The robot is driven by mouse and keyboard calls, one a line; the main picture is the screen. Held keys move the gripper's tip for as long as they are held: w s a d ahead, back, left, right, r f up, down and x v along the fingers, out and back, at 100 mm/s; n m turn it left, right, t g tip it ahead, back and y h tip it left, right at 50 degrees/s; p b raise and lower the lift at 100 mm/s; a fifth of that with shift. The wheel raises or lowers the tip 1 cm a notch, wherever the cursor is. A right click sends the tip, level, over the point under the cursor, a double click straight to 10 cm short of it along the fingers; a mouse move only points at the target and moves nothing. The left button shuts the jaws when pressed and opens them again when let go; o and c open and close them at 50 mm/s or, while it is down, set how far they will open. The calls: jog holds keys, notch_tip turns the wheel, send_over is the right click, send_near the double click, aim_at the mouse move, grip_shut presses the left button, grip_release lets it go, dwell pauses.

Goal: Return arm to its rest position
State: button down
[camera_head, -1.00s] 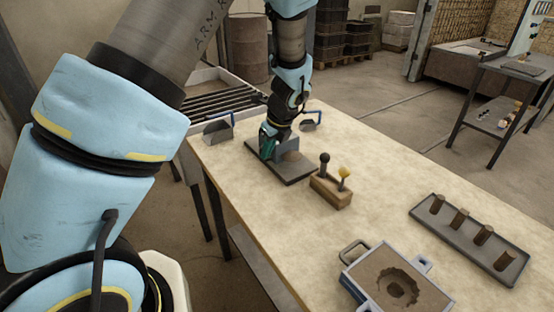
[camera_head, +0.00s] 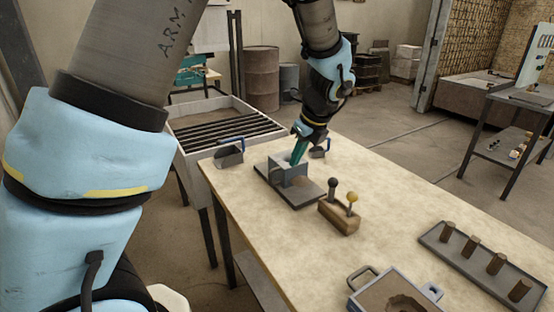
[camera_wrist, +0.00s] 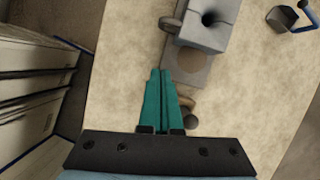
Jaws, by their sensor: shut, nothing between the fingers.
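From the head view I cannot tell the exact gap between fingertips and block. In the wrist view the fingers (camera_wrist: 161,72) lie together with nothing between them. There the grey block (camera_wrist: 200,38), with a round funnel-like hole in its top, appears just beyond the fingertips. Its base plate (camera_wrist: 184,66) is partly hidden by the fingers.
Two blue-handled scoops (camera_head: 229,155) (camera_head: 319,150) sit near the table's far end. A wooden stand with two knobs (camera_head: 340,217), a sand-filled mould box (camera_head: 398,294) and a tray (camera_head: 478,262) of brown cylinders occupy the nearer table. A slatted bin (camera_head: 228,128) stands beyond.

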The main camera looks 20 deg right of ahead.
jog(key=s+a+n+g+h, duration=0.1)
jog(key=s+a+n, duration=0.1)
jog(key=a+n, duration=1.3)
jog(key=s+a+n+g+h, duration=0.1)
jog(key=s+a+n, duration=0.2)
jog(key=a+n, duration=1.2)
jog(key=a+r, duration=0.1)
jog(key=a, duration=0.2)
jog(key=shift+a, duration=0.1)
